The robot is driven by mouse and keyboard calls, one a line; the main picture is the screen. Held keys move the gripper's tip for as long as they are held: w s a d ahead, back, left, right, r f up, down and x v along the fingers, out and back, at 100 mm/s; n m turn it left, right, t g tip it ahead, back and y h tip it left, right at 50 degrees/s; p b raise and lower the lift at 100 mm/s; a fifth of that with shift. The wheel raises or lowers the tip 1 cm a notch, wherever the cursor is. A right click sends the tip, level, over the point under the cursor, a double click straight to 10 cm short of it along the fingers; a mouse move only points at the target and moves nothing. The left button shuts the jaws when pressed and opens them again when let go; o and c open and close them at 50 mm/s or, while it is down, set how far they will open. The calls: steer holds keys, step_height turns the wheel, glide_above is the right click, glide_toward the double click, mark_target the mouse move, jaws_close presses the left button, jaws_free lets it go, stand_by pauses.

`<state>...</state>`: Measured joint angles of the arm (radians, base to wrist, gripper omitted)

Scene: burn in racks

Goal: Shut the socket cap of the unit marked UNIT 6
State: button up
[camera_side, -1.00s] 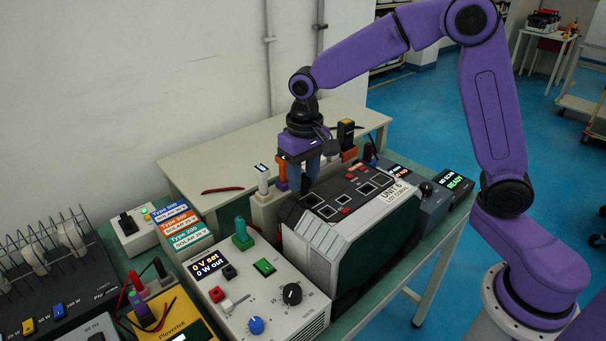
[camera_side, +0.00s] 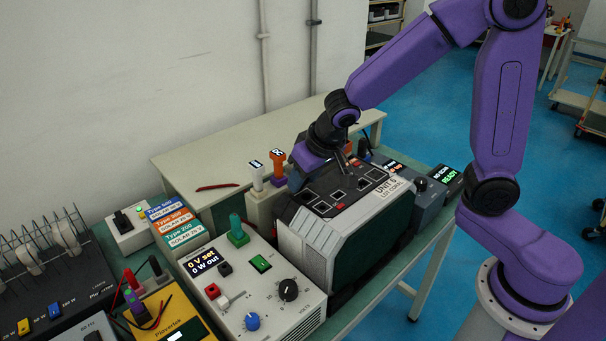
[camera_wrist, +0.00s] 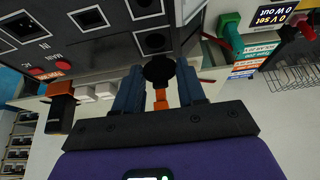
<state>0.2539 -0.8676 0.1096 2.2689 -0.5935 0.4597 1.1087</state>
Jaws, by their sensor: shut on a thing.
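UNIT 6 (camera_side: 365,220) is a grey and black box with dark square sockets and small red buttons on its top. In the wrist view its dark panel (camera_wrist: 70,50) fills the upper left, with a pale-framed socket (camera_wrist: 153,42) near the fingers. My gripper (camera_wrist: 158,82) has its two blue fingers closed around a dark round piece (camera_wrist: 158,70), which looks like the socket cap, at the panel's edge. In the side view my gripper (camera_side: 296,180) is tilted at the unit's back left top edge. The cap is hidden there, and its exact angle is unclear.
An orange-topped post (camera_side: 277,165) and a white post (camera_side: 257,175) stand close left of my gripper. A power supply (camera_side: 262,285) with a green knob stands at the front left. A READY box (camera_side: 446,180) is at the right. The back table (camera_side: 225,165) is mostly clear.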

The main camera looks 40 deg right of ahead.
steer(key=shift+s+f+t, duration=0.1)
steer(key=shift+s+t, duration=0.1)
steer(key=shift+t, duration=0.4)
stand_by(0.5)
steer(key=o, duration=1.1)
steer(key=v, duration=1.7)
steer(key=shift+s, duration=0.15)
